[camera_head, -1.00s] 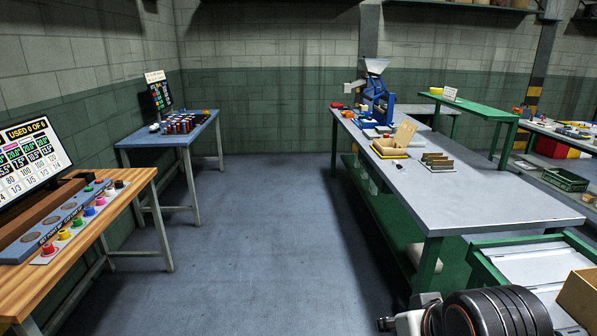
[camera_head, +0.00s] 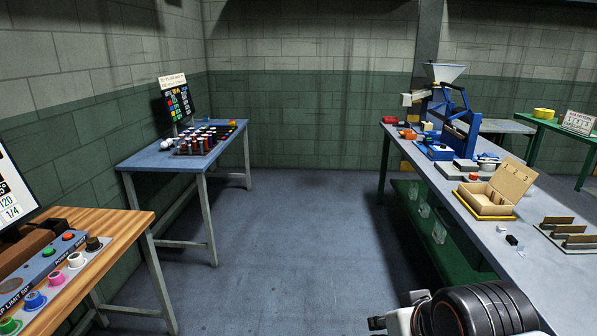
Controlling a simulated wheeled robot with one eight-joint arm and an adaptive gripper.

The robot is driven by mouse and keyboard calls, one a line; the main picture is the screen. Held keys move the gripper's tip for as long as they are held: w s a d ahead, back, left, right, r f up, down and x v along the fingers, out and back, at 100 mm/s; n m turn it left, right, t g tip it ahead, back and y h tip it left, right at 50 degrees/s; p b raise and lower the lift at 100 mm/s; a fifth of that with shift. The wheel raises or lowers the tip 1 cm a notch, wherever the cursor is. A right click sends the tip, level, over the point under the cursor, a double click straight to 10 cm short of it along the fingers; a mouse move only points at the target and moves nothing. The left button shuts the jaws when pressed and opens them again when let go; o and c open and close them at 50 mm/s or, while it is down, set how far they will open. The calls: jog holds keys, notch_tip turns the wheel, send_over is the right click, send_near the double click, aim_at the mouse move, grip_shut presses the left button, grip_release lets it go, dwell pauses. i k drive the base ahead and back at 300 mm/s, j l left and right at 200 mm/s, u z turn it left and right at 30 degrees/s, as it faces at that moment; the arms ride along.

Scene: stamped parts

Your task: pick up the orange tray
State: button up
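I cannot make out an orange tray for certain. A small orange item (camera_head: 408,134) lies at the far left end of the long grey workbench (camera_head: 540,275), beside the blue press; it is too small to tell whether it is a tray. At the bottom edge, a pale end piece with a small dark tip, which appears to be my gripper (camera_head: 378,322), shows beside my black ribbed arm link. It is cut off by the frame, and its fingers cannot be read. It is far from the orange item, and nothing is seen in it.
The blue press (camera_head: 455,120) and an open cardboard box (camera_head: 492,195) stand on the long bench. A blue table (camera_head: 165,161) with several dark red cylinders stands back left. A wooden control desk (camera_head: 115,232) is near left. The floor between (camera_head: 285,255) is clear.

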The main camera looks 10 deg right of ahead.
aim_at(407, 135)
jog(key=i+z, duration=0.15)
jog(key=i, duration=0.9)
jog(key=i+z, duration=0.15)
jog(key=i, duration=0.9)
jog(key=i+z, duration=0.1)
jog(key=i, duration=0.6)
jog(key=i+j+z, duration=0.1)
jog(key=i, duration=0.6)
jog(key=i+j, duration=0.1)
jog(key=i, duration=0.6)
jog(key=i+l+z, duration=0.1)
jog(key=i+z, duration=0.55)
jog(key=i, duration=0.25)
jog(key=i+j+z, duration=0.2)
jog(key=i+z, duration=0.15)
jog(key=i, duration=0.1)
